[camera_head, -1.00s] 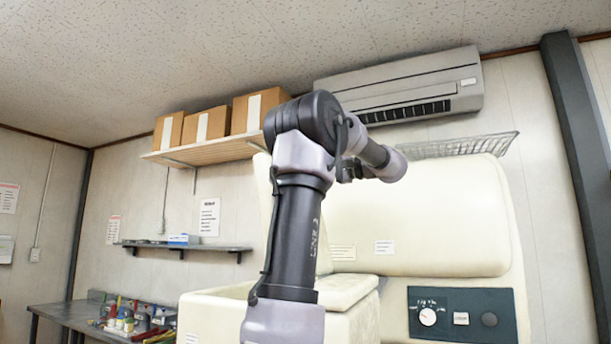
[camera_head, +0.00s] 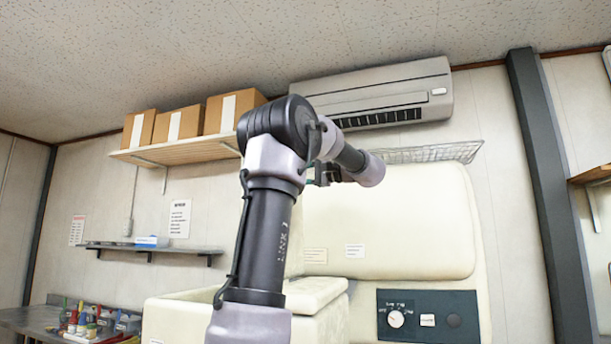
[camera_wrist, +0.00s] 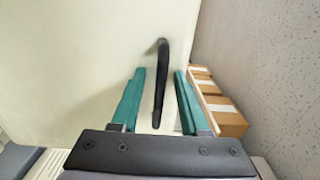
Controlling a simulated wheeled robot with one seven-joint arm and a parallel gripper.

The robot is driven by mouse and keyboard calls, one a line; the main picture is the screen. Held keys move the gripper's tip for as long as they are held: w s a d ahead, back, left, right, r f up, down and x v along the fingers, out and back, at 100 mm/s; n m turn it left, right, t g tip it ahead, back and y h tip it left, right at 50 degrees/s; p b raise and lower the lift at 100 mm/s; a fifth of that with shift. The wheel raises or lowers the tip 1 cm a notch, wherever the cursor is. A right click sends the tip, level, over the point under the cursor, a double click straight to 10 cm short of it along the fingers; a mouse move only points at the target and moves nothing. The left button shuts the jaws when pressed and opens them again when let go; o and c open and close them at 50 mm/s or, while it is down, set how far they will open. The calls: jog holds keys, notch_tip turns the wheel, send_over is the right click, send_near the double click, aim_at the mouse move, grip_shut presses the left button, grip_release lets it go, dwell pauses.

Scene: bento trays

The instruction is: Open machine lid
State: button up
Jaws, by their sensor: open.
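The cream machine (camera_head: 175,318) stands low in the head view. In the wrist view the lid (camera_wrist: 70,60) fills the left and middle as a plain cream surface. Its black bar handle (camera_wrist: 160,85) lies between the two teal fingers of my gripper (camera_wrist: 160,75). The fingers are open, with gaps visible on both sides of the handle. In the head view my gripper (camera_head: 322,174) is small and partly hidden behind the arm.
A control panel (camera_head: 428,316) with a dial is on the machine's right. A wire rack (camera_head: 430,153) sits above. A steel bench (camera_head: 30,318) with bottles is at lower left.

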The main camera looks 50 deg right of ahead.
jog(key=v, duration=0.9)
jog(key=shift+r, duration=0.1)
grip_shut()
jog(key=s+d+m+h, duration=0.6)
jog(key=d+m+h, duration=0.4)
jog(key=h, duration=0.5)
jog(key=w+a+x, duration=0.1)
jog(key=a+x, duration=0.1)
jog(key=x, duration=1.1)
jog(key=shift+w+a+r, duration=0.3)
jog(key=shift+a+r, duration=0.05)
